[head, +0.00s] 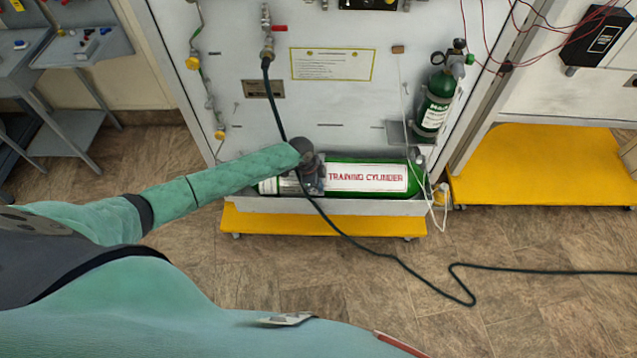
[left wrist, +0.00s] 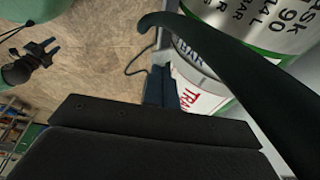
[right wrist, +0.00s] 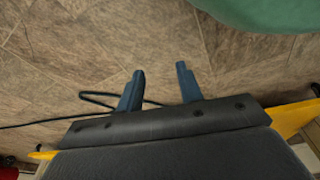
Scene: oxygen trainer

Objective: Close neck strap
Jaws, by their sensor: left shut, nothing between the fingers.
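The green-and-white training cylinder (head: 367,178) lies on its side in the trainer's low tray. My left gripper (head: 312,184) is at the cylinder's left part, covering some of it. In the left wrist view its fingers (left wrist: 161,85) are shut and empty beside the cylinder's label (left wrist: 198,97). A dark curved band (left wrist: 225,62) crosses in front of the cylinder there; I cannot tell whether it is the neck strap or the hose. No strap shows clearly in the head view. My right gripper (right wrist: 161,80) is open and empty over the floor.
A dark hose (head: 273,100) hangs from the panel, passes by my left gripper and runs across the floor. A small green cylinder (head: 433,112) stands in a bracket at upper right. Yellow bases (head: 323,222) edge the floor. The floor in front is otherwise clear.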

